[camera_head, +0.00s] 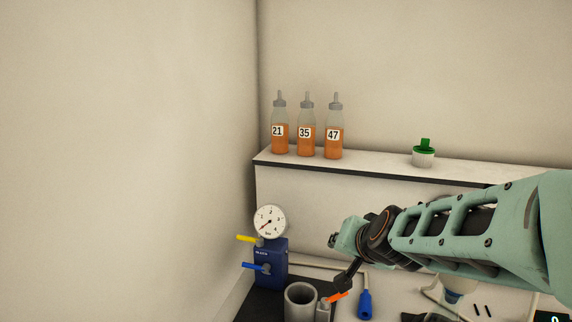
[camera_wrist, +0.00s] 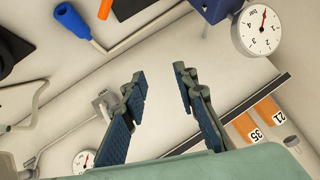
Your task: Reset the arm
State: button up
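My arm reaches in from the right in the camera_head view, above the bench and in front of the shelf. Its end is near the middle, but the fingers of my gripper are not clear there. In the camera_wrist view my gripper (camera_wrist: 160,76) is open, with a clear gap between its two blue-padded fingers and nothing held. Three orange juice bottles stand upright on the shelf: bottle 21 (camera_head: 280,142), bottle 35 (camera_head: 306,145) and bottle 47 (camera_head: 334,147). Bottles 21 (camera_wrist: 268,107) and 35 (camera_wrist: 243,123) also show at the right of the camera_wrist view.
The white shelf (camera_head: 380,168) also bears a green-topped jar (camera_head: 424,159). Below are a pressure gauge (camera_head: 269,222) on a blue box (camera_head: 272,262), a grey cup (camera_head: 300,300) and a blue-handled tool (camera_head: 365,303). A wall stands at the left; space above the shelf is free.

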jog(key=s+n+g, duration=0.4)
jog(key=s, duration=1.9)
notch_tip(320, 180, up, 8)
jog(key=p, duration=0.7)
jog(key=shift+s+d+f+g+h, duration=0.2)
jog(key=shift+d+g+h, duration=0.1)
jog(key=shift+h, duration=0.1)
